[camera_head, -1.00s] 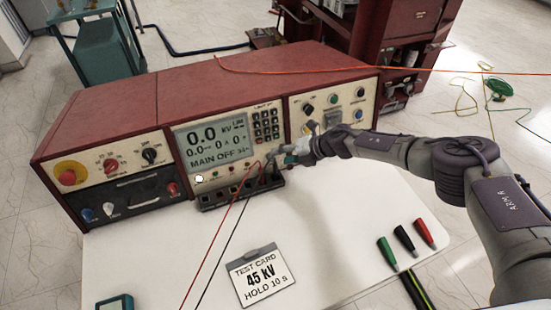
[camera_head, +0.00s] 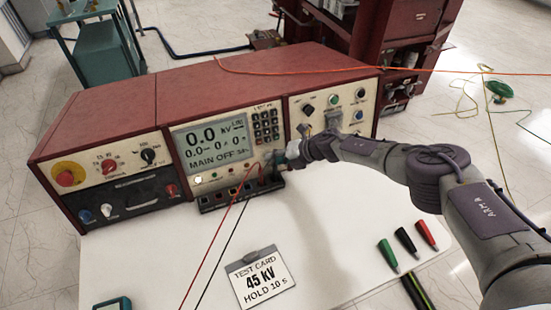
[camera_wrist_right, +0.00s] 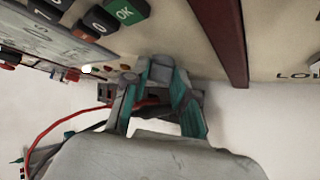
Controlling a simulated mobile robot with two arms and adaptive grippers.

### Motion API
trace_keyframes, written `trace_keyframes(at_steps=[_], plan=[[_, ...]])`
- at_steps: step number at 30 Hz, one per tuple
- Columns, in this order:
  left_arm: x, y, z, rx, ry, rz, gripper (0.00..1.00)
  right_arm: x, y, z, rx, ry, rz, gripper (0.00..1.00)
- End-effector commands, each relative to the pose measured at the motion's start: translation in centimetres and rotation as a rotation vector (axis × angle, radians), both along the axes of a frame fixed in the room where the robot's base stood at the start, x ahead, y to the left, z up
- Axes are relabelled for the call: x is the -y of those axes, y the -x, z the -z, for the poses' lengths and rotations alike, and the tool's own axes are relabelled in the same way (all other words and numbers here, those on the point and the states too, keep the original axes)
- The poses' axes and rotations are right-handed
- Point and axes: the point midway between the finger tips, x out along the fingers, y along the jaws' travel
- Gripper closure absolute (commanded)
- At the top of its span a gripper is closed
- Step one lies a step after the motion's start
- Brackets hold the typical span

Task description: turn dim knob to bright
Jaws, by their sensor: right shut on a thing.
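My right gripper (camera_head: 277,160) reaches in from the right to the lower edge of the middle panel, just below the keypad (camera_head: 265,126). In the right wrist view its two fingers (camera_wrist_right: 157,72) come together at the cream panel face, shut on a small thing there. The fingers hide that thing, which I take to be the dim knob; its marking and pointer cannot be read. The display (camera_head: 211,145) shows 0.0 kV and MAIN OFF. My left gripper is not in view.
A row of black sockets (camera_head: 229,195) with red and black leads lies just left of the gripper. The red emergency button (camera_head: 67,178) is at the far left. A test card (camera_head: 259,278) and several coloured clips (camera_head: 406,241) lie on the white table.

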Motion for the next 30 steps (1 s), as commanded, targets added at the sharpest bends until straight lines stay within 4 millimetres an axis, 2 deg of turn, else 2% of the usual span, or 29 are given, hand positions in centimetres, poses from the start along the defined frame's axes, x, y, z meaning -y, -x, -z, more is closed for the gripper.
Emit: trace_keyframes(at_steps=[5,11,24,30], plan=[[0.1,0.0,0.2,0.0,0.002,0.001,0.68,0.1,0.0,0.2,-0.003,-0.006,0.003,1.0],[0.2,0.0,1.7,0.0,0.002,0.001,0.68,0.2,0.0,0.6,-0.021,-0.065,0.018,1.0],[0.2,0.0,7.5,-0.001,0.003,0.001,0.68,0.4,0.1,1.3,-0.115,-0.354,0.091,1.0],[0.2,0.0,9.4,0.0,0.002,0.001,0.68,0.4,0.1,1.2,-0.151,-0.468,0.12,1.0]])
